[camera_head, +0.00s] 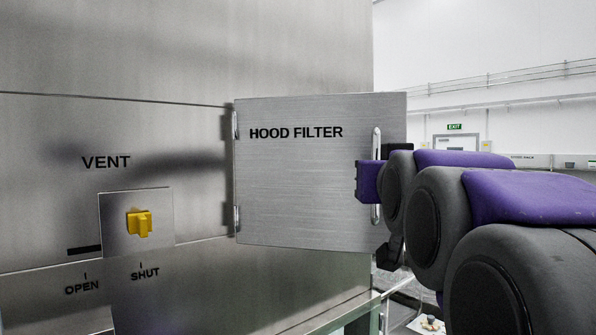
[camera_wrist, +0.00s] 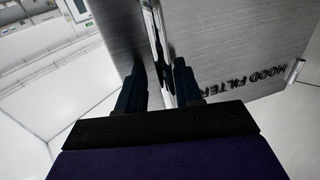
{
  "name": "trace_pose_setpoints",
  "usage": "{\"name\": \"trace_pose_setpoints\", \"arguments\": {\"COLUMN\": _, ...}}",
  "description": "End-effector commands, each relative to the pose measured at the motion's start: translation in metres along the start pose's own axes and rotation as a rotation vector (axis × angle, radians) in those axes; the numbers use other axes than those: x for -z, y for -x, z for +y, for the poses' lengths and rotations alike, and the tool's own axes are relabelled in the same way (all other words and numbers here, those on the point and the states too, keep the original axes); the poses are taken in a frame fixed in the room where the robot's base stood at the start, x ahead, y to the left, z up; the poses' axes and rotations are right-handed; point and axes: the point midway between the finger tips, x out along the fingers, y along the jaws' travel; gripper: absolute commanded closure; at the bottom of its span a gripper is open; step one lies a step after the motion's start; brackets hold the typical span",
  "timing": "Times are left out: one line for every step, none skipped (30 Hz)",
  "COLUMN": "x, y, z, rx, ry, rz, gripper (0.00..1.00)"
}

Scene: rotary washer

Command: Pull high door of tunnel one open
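A brushed-steel door marked HOOD FILTER (camera_head: 300,185) is in the head view, with two hinges on its left edge. It appears swung out from the steel housing, and a vertical bar handle (camera_head: 377,140) is near its right edge. My gripper (camera_head: 368,181) is at this handle. The wrist view shows the door (camera_wrist: 235,60) and the handle (camera_wrist: 154,35) running down between my two fingers (camera_wrist: 162,88). The fingers sit on either side of the handle with little gap. Whether they press on it is hard to tell.
The steel housing (camera_head: 190,45) fills the left. It carries a yellow VENT knob (camera_head: 139,223) on a square plate, with OPEN and SHUT labels below. A white room with wall rails and an EXIT sign (camera_head: 455,127) lies behind at right. A small tray (camera_head: 428,325) with items stands low at right.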

Motion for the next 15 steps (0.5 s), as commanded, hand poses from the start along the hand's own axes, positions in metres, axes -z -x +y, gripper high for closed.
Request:
{"name": "trace_pose_setpoints", "arguments": {"x": -0.002, "y": -0.005, "z": -0.002, "rx": 0.023, "ry": -0.003, "rz": 0.000, "gripper": 0.66}}
{"name": "trace_pose_setpoints", "arguments": {"x": -0.002, "y": -0.007, "z": -0.002, "rx": 0.034, "ry": -0.002, "rz": -0.001, "gripper": 0.66}}
{"name": "trace_pose_setpoints", "arguments": {"x": -0.001, "y": -0.011, "z": -0.003, "rx": 0.053, "ry": -0.003, "rz": -0.001, "gripper": 0.66}}
{"name": "trace_pose_setpoints", "arguments": {"x": -0.001, "y": -0.013, "z": -0.003, "rx": 0.065, "ry": -0.001, "rz": -0.001, "gripper": 0.66}}
{"name": "trace_pose_setpoints", "arguments": {"x": -0.001, "y": -0.015, "z": -0.003, "rx": 0.077, "ry": -0.001, "rz": -0.001, "gripper": 0.66}}
{"name": "trace_pose_setpoints", "arguments": {"x": -0.002, "y": -0.019, "z": -0.002, "rx": 0.092, "ry": -0.001, "rz": -0.001, "gripper": 0.66}}
{"name": "trace_pose_setpoints", "arguments": {"x": -0.001, "y": -0.022, "z": -0.002, "rx": 0.107, "ry": -0.001, "rz": -0.001, "gripper": 0.66}}
{"name": "trace_pose_setpoints", "arguments": {"x": -0.001, "y": -0.026, "z": -0.002, "rx": 0.121, "ry": 0.000, "rz": -0.002, "gripper": 0.66}}
{"name": "trace_pose_setpoints", "arguments": {"x": -0.002, "y": -0.032, "z": 0.001, "rx": 0.139, "ry": -0.002, "rz": -0.003, "gripper": 0.66}}
{"name": "trace_pose_setpoints", "arguments": {"x": -0.002, "y": -0.036, "z": 0.002, "rx": 0.152, "ry": -0.003, "rz": -0.003, "gripper": 0.66}}
{"name": "trace_pose_setpoints", "arguments": {"x": -0.002, "y": -0.040, "z": 0.004, "rx": 0.166, "ry": -0.002, "rz": -0.003, "gripper": 0.66}}
{"name": "trace_pose_setpoints", "arguments": {"x": -0.001, "y": -0.044, "z": 0.007, "rx": 0.184, "ry": -0.004, "rz": -0.001, "gripper": 0.66}}
{"name": "trace_pose_setpoints", "arguments": {"x": -0.001, "y": -0.048, "z": 0.009, "rx": 0.197, "ry": -0.005, "rz": 0.001, "gripper": 0.66}}
{"name": "trace_pose_setpoints", "arguments": {"x": -0.001, "y": -0.052, "z": 0.011, "rx": 0.210, "ry": -0.007, "rz": 0.000, "gripper": 0.66}}
{"name": "trace_pose_setpoints", "arguments": {"x": -0.002, "y": -0.057, "z": 0.012, "rx": 0.227, "ry": -0.006, "rz": -0.003, "gripper": 0.66}}
